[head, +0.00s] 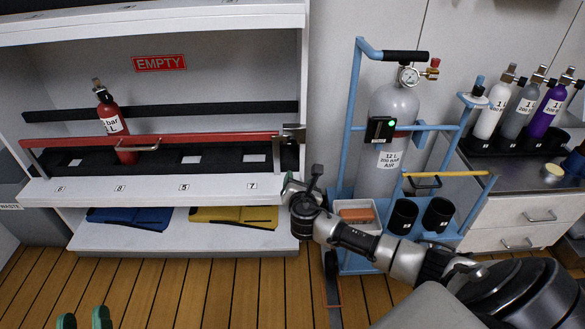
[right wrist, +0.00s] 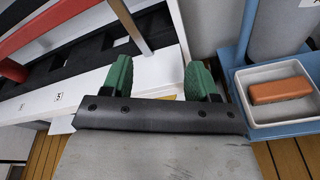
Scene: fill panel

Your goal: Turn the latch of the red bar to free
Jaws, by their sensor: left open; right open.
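The red bar (head: 200,139) runs across the front of the rack shelf, with a metal handle (head: 137,147) near its middle. It also shows at the upper left of the right wrist view (right wrist: 40,28). The grey metal latch (head: 293,133) sits at the bar's right end, by the rack's side post. I cannot tell its turn position. My right gripper (head: 293,184) is below the latch and apart from it, at the shelf's right end. Its green fingers are spread and empty in the right wrist view (right wrist: 160,78). My left gripper (head: 83,319) is open at the bottom left, over the floor.
A red cylinder (head: 124,143) leans behind the bar. A blue trolley (head: 352,150) with a grey cylinder (head: 392,180) stands just right of the rack. Its tray (right wrist: 285,126) holds an orange block (right wrist: 280,90), close to my right gripper. The wooden floor in front is clear.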

